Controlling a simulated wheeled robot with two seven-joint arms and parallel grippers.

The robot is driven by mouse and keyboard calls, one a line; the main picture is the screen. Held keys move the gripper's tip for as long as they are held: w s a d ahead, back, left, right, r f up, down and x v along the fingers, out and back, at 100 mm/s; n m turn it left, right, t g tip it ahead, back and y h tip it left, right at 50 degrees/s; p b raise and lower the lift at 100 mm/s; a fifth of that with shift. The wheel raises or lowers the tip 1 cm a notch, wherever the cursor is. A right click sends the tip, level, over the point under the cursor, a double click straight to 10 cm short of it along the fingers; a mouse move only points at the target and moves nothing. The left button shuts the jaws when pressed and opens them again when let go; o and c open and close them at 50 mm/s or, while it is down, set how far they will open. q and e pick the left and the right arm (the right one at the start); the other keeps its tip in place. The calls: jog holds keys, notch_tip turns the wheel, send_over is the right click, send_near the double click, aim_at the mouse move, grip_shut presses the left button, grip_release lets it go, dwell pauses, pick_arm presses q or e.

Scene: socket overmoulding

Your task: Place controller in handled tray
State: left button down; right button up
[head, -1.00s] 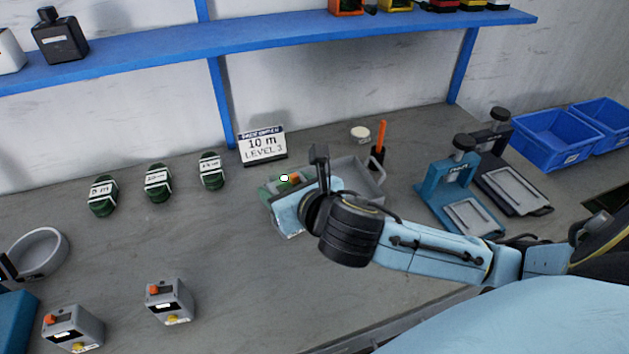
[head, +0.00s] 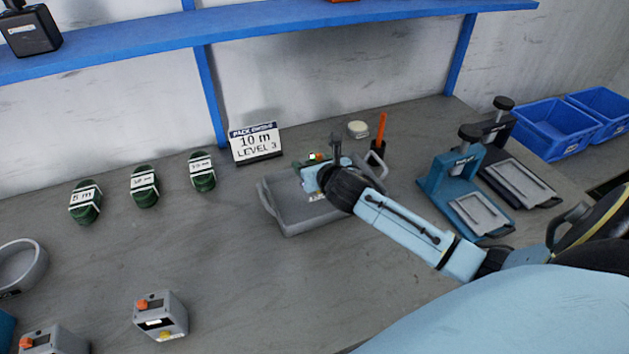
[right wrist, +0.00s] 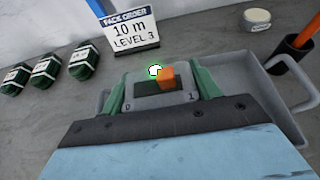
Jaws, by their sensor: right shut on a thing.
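The held controller (right wrist: 160,88) is a grey box with a dark display, an orange switch and a lit white-green lamp. My right gripper (right wrist: 158,98) is shut on it, with green fingers on both sides. In the head view the right gripper (head: 313,166) is over the far part of the handled tray (head: 298,226), a shallow grey tray with a handle at each end. The wrist hides much of the controller and tray there. Whether the controller touches the tray floor cannot be told. My left gripper is not in view.
Two similar grey boxes (head: 160,316) stand at the front left. Several green labelled coils (head: 144,187) lie left of the 10 m order card (head: 255,144). A white round tin (head: 358,129), an orange-handled tool (head: 381,130) in a dark holder and a teal press (head: 467,190) are rightward.

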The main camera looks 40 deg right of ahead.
aim_at(311, 197)
jog(key=shift+w+f, duration=0.1)
jog(key=shift+f, duration=0.6)
notch_tip(311, 197, down, 2)
jog(key=shift+f+b, duration=0.2)
jog(key=shift+b, duration=0.35)
jog(key=shift+f, duration=0.35)
jog(key=shift+r, duration=0.1)
jog(key=o, duration=1)
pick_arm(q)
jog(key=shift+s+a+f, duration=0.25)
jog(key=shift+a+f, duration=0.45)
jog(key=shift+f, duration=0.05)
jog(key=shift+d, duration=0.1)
